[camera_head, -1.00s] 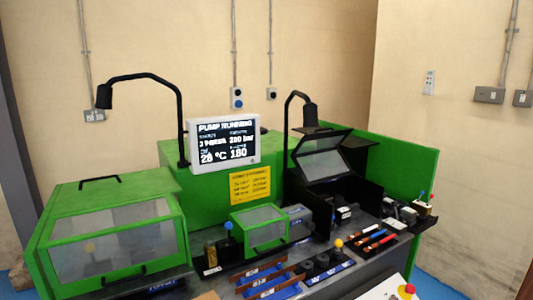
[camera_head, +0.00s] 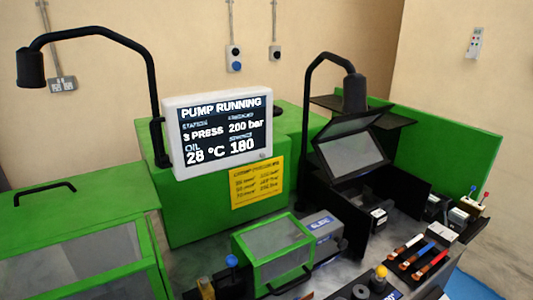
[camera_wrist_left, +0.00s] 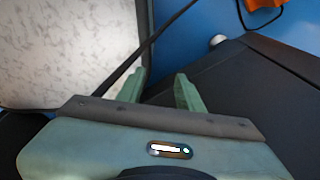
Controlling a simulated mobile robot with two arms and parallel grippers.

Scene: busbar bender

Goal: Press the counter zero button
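No button that I can identify as the counter zero button shows clearly. A white-framed display (camera_head: 218,128) reads PUMP RUNNING, 3 PRESS, 200 bar, 28 °C and 180, with a tiny round spot at its lower right edge. A small box with a white label (camera_head: 377,216) sits by the black angled hood (camera_head: 350,152); its markings are too small to read. My left gripper (camera_wrist_left: 159,92) shows in the left wrist view with its two green fingers apart and nothing between them. Neither gripper shows in the head view.
A green guard box with a clear window (camera_head: 272,252) stands below the display. Black lamp arms (camera_head: 150,80) arch over the bench.

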